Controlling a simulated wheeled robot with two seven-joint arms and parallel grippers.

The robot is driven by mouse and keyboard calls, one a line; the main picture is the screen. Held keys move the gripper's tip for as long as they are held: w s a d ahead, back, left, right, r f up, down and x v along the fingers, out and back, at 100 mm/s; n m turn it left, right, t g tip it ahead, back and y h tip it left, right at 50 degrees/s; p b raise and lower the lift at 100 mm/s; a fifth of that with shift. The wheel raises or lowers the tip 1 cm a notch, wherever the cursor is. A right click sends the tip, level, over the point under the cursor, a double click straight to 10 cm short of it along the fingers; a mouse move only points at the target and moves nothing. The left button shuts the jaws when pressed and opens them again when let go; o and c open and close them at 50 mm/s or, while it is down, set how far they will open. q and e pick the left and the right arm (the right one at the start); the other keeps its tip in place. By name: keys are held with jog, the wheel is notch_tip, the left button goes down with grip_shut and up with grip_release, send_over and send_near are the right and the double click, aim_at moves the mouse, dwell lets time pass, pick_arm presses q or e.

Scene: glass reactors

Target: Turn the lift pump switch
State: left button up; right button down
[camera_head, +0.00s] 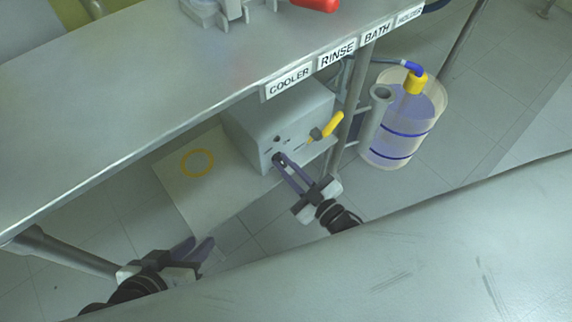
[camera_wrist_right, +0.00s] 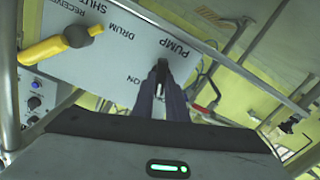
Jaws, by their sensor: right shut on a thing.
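The lift pump is a light grey box (camera_head: 265,122) on the low shelf under the bench in the head view. The right wrist view shows its front panel (camera_wrist_right: 125,72), with upside-down lettering reading PUMP, ON, DRUM, SHUT and RECEIVER. My right gripper (camera_head: 281,160) reaches the panel's left part, its fingers shut on the small dark switch, which is mostly hidden by them. In the right wrist view the fingertips (camera_wrist_right: 161,72) meet the panel just under PUMP. My left gripper (camera_head: 198,247) is open and empty, low and left, apart from the box.
A yellow valve handle (camera_head: 332,123) sticks out of the panel right of the switch. A drum of bluish liquid (camera_head: 402,135) stands right of the bench leg (camera_head: 352,105). A yellow ring (camera_head: 197,162) marks the clear shelf at left. The bench top (camera_head: 150,75) overhangs.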

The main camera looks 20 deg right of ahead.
jog(key=m, duration=0.5)
jog(key=shift+d, duration=0.1)
jog(key=m, duration=0.5)
jog(key=shift+w+d+b, duration=0.1)
jog(key=shift+b, duration=0.3)
pick_arm(q)
jog(key=shift+w+d+r, duration=0.2)
jog(key=shift+d+r, duration=0.05)
jog(key=shift+r, duration=0.05)
pick_arm(e)
jog(key=shift+m, duration=0.6)
pick_arm(q)
jog(key=shift+r, duration=0.1)
pick_arm(e)
jog(key=c, duration=1.8)
grip_release()
pick_arm(q)
jog(key=shift+s+f, duration=0.1)
jog(key=shift+f, duration=0.1)
pick_arm(e)
jog(key=shift+o, duration=0.2)
jog(key=shift+d, duration=0.1)
